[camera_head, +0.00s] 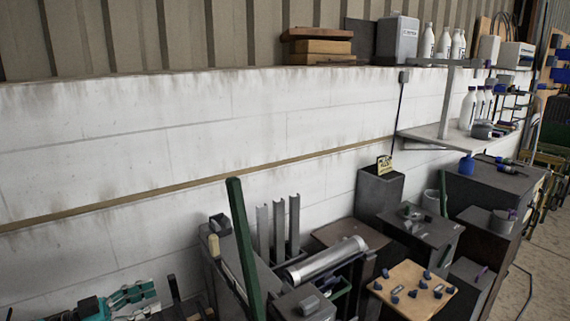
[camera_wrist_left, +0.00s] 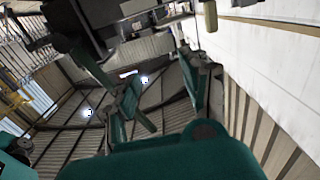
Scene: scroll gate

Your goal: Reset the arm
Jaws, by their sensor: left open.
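My left gripper (camera_head: 133,297), teal and black, shows low at the left edge of the head view, in front of the white wall. Its lower part is cut off by the bottom of the picture. In the left wrist view, its teal fingers (camera_wrist_left: 160,98) stand apart with nothing between them, so it is open and empty. Behind them are a ribbed ceiling and two lights. My right gripper is in neither view.
A dark green post (camera_head: 245,250) leans near a bench with a metal cylinder (camera_head: 326,259). A wooden board (camera_head: 411,288) with small blue pieces lies at the lower right. White bottles (camera_head: 443,42) stand along a ledge. The white wall (camera_head: 120,130) is bare on the left.

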